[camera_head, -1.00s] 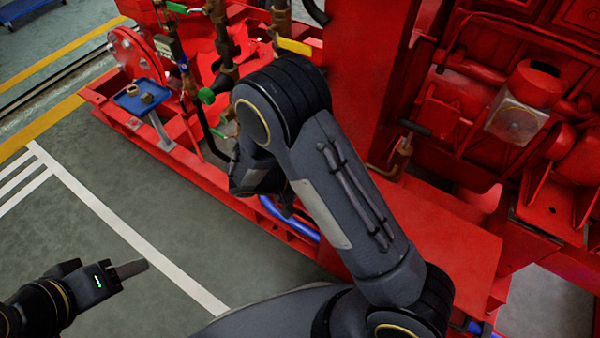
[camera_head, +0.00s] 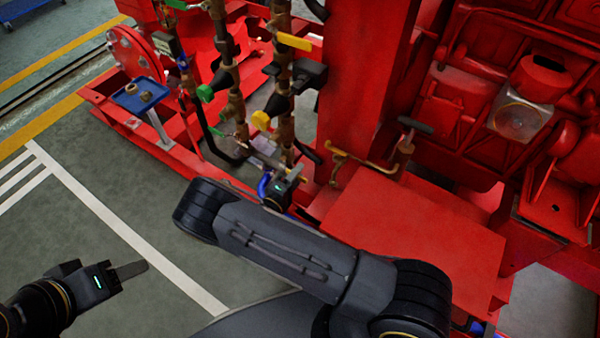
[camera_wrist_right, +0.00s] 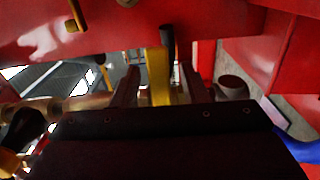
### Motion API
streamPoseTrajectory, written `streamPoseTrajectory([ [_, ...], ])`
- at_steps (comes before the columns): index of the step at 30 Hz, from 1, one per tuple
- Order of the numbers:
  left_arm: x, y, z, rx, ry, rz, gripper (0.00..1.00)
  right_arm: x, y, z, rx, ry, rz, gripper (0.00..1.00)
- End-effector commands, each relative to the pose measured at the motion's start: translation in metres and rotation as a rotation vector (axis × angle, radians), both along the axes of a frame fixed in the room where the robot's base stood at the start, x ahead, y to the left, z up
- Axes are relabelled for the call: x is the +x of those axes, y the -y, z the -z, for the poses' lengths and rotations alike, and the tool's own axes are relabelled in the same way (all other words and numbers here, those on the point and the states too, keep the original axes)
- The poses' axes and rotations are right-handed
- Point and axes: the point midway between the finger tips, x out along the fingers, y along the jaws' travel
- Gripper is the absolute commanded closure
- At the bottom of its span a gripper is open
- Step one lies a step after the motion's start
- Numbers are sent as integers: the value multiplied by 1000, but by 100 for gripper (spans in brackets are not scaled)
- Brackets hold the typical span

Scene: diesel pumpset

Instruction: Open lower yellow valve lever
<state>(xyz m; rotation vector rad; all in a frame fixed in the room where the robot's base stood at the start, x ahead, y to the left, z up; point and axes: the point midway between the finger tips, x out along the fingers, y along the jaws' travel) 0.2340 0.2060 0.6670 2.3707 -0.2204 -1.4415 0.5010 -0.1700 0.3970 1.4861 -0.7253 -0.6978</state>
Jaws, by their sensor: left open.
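The lower yellow valve lever (camera_wrist_right: 158,76) stands upright in the middle of the right wrist view, with a dark end piece above it. My right gripper (camera_wrist_right: 159,85) has its two fingers apart, one on each side of the lever. I cannot tell whether either finger touches it. In the head view my right gripper (camera_head: 290,178) is low by the pipes and hides most of that lever. An upper yellow lever (camera_head: 294,42) sits higher on the pipework. My left gripper (camera_head: 128,269) is open and empty over the floor at the lower left.
A red post (camera_head: 362,80) and the red engine (camera_head: 470,120) stand to the right. A blue tray (camera_head: 141,95) is at the left. The floor at left is free.

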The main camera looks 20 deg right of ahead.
Motion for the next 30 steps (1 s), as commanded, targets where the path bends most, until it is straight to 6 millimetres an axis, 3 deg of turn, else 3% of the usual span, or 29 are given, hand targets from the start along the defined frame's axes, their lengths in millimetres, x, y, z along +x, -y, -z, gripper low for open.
streamPoseTrajectory([
  [6, 0, 0, 4, 0, 0, 0, 46, 11, 14, 0, 1, -1, 2, 60],
  [14, 0, 0, 4, 0, 0, 0, 46, 11, 15, 0, 0, -1, 1, 60],
  [23, 0, 0, 4, 0, 0, 0, 46, 11, 15, 0, 0, -1, 1, 99],
  [30, 0, 0, 4, 0, 0, 0, 46, 11, 15, 0, 1, -1, 1, 100],
])
